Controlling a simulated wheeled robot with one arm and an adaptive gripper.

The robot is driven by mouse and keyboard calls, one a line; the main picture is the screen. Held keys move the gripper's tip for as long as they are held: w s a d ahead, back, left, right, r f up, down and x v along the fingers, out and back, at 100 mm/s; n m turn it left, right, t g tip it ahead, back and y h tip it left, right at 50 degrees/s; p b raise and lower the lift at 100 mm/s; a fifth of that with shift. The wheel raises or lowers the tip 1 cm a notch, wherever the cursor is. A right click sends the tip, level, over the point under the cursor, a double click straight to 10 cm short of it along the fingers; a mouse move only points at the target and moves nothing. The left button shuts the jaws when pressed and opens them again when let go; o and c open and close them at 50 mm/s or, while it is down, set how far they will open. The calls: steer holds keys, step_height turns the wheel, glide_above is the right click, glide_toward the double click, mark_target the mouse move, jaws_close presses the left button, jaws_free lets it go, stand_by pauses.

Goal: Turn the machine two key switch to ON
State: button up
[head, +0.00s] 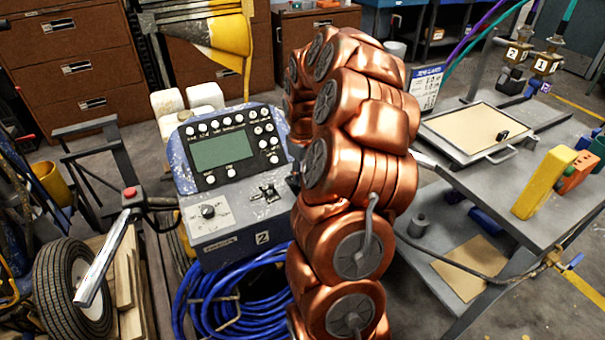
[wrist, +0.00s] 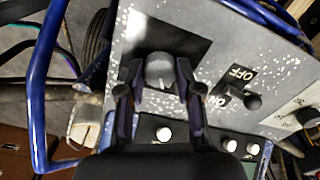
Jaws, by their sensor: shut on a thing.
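Machine two's control box (head: 225,182), marked with a 2, stands left of my arm in the head view. My gripper (wrist: 160,88) is at its panel, with its fingers on both sides of a dark round knob (wrist: 160,70) with a light mark. The gripper is shut on this knob. Any labels around it are hidden, and I cannot tell for sure whether it is the key switch. Beside it, a black lever switch (wrist: 243,98) has OFF and ON labels; it also shows in the head view (head: 266,192). My arm hides the gripper and the held knob in the head view.
A rotary knob (head: 208,211) sits on a pale plate on the box's left. Blue hose (head: 235,305) is coiled below. A handlebar (head: 108,255) reaches out at the left. A grey bench (head: 470,185) with yellow and orange blocks stands at the right.

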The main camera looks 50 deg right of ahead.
steer(key=shift+a, duration=0.15)
jaws_close()
steer(key=m+b, duration=0.3)
steer(key=m, duration=0.1)
steer(key=shift+d+f+b, duration=0.1)
steer(key=shift+d+b, duration=0.1)
steer(key=shift+b, duration=0.15)
steer(key=m+b, duration=0.1)
steer(key=m, duration=0.3)
steer(key=shift+b, duration=0.4)
steer(key=shift+m+b, duration=0.6)
steer(key=shift+m, duration=1.3)
steer(key=shift+a, duration=0.1)
